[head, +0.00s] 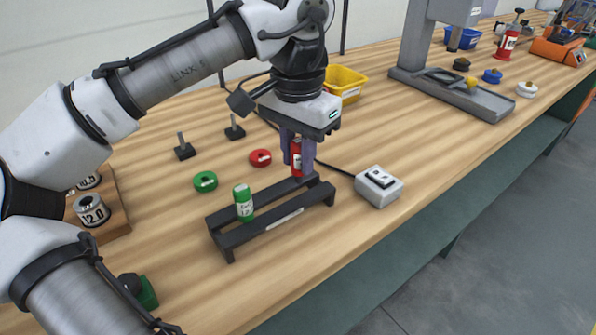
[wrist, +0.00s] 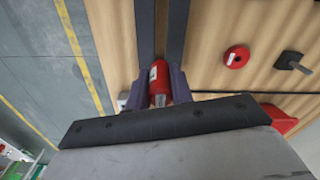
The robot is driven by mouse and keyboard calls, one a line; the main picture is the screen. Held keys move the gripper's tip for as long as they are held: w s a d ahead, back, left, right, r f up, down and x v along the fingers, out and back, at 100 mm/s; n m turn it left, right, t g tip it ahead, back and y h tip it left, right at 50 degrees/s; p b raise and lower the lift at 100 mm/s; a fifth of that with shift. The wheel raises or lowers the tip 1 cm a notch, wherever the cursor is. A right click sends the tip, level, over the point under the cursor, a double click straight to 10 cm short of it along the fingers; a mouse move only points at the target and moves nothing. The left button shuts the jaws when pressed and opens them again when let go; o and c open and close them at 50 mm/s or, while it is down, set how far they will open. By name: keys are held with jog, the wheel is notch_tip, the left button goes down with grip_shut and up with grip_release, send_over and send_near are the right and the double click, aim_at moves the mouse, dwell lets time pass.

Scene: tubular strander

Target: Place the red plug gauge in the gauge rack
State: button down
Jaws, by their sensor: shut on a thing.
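The red plug gauge (head: 296,158) is held upright between the fingers of my gripper (head: 299,160), at the right end of the gauge rack. My gripper is shut on it; in the wrist view the red gauge (wrist: 160,82) shows between the two purple fingers. The black gauge rack (head: 285,218) has two long rails. The gauge's lower end is at the rack, but I cannot tell whether it is seated there. A green plug gauge (head: 243,203) stands in the rack's left part.
A green ring (head: 205,181) and a red ring (head: 260,158) lie behind the rack. A white switch box (head: 379,186) with a black cable stands to its right. A yellow bin (head: 345,83) is farther back. The bench front beside the rack is clear.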

aim_at(298, 172)
jog(key=shift+f, duration=1.9)
jog(key=shift+f, duration=0.1)
jog(key=c, duration=1.2)
grip_release()
jog(key=shift+c, duration=0.2)
notch_tip(298, 172, up, 12)
jog(key=shift+r+p, duration=0.1)
jog(key=shift+p, duration=0.3)
